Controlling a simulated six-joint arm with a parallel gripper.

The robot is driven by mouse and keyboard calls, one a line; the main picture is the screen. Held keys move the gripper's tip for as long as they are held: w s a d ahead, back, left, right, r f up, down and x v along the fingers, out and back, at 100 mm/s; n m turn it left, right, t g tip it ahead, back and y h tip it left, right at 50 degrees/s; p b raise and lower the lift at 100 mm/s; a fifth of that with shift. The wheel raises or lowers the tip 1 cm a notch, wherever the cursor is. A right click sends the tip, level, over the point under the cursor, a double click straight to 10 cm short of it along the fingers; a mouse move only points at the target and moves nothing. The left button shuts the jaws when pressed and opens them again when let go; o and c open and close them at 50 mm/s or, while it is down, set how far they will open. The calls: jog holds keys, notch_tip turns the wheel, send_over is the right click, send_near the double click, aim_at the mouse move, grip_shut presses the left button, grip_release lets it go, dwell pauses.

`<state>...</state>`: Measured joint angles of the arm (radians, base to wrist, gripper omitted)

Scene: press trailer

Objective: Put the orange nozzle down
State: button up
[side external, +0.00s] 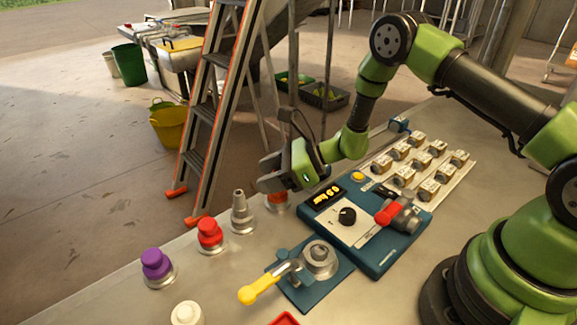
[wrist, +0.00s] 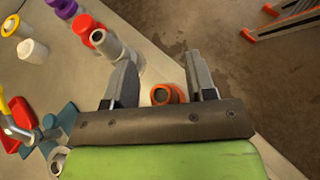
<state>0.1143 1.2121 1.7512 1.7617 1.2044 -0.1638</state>
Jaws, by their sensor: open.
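The orange nozzle (side external: 277,197) is at the far edge of the worktop, at the right end of a row of nozzles. It seems to be on a stand, but my gripper partly covers it in the side view. My gripper (side external: 268,181) is right above or around it, and its exact height is hard to tell. In the wrist view my gripper (wrist: 160,76) is open, and the orange nozzle (wrist: 171,87) shows between the two fingers, closer to the right one. The nozzle looks upright, with its round opening towards the camera.
A grey nozzle (side external: 239,213), a red one (side external: 209,234) and a purple one (side external: 154,262) stand in line to the left. A yellow-handled clamp (side external: 262,288) and a blue control panel (side external: 374,252) are nearer. A ladder (side external: 213,110) stands beyond the edge.

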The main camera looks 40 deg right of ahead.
jog(key=v, duration=1.1)
jog(key=shift+s+d+r, duration=0.1)
jog(key=shift+s+d, duration=0.15)
jog(key=shift+d, duration=0.05)
jog(key=s+a+r+n+g, duration=0.3)
jog(key=s+r+n, duration=0.1)
jog(key=r+n, duration=0.25)
jog(key=s+a+r+n+g, duration=0.2)
jog(key=s+a+r+n, duration=0.1)
jog(key=r+n, duration=0.3)
jog(key=s+d+r+n+t+h, duration=0.3)
jog(key=s+r+n+h, duration=0.4)
jog(key=s, duration=0.5)
jog(key=shift+s+r+n+t+h, duration=0.3)
jog(key=shift+r+n, duration=0.4)
jog(key=shift+n, duration=0.65)
jog(key=shift+w, duration=0.1)
